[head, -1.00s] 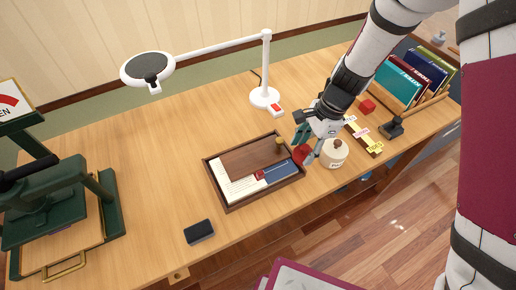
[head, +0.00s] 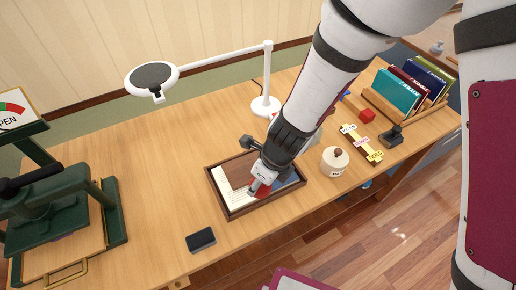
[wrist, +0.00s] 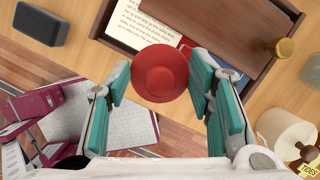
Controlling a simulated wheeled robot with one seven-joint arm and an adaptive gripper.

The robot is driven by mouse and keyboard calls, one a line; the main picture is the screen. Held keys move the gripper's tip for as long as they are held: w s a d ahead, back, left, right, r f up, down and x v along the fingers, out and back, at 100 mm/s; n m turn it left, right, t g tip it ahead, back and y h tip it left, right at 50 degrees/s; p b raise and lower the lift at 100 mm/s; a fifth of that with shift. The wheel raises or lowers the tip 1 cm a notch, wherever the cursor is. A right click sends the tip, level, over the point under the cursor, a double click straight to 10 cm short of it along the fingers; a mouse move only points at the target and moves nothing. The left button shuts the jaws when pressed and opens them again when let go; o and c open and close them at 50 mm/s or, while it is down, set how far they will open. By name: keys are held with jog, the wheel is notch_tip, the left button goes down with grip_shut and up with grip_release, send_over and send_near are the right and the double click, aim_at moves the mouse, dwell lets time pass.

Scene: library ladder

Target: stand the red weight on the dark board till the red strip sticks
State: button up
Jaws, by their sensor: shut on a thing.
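My gripper (head: 259,190) is shut on the red weight (head: 265,190), held over the front part of the wooden tray (head: 237,214). In the wrist view the round red weight (wrist: 160,73) sits between the teal fingers and covers part of the tray's front edge. The tray holds a printed white page (head: 232,190), a dark blue board (head: 288,181) and a brown wooden board (wrist: 225,18) with a brass knob (wrist: 285,47). A bit of the red strip (wrist: 185,42) shows beside the weight. My arm hides much of the tray in the head view. Contact below the weight cannot be told.
A cream lidded jar (head: 335,163) stands right of the tray. A dark block (head: 201,240) lies front left. A green press (head: 50,210) stands at the left, a white lamp (head: 266,106) behind. Books in a rack (head: 400,92) are at back right.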

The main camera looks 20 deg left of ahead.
jog(key=w+a, duration=0.1)
jog(key=w, duration=0.2)
jog(key=w+a, duration=0.2)
jog(key=w, duration=0.1)
jog(key=w+a+f+p, duration=0.1)
jog(key=w+a, duration=0.1)
jog(key=w, duration=0.1)
jog(key=shift+w, duration=0.2)
jog(key=shift+w+f, duration=0.15)
jog(key=shift+f, duration=1.6)
jog(key=o, duration=1.5)
jog(key=shift+f, duration=0.1)
jog(key=shift+o, duration=0.2)
jog(key=v, duration=1.2)
jog(key=shift+p, duration=0.4)
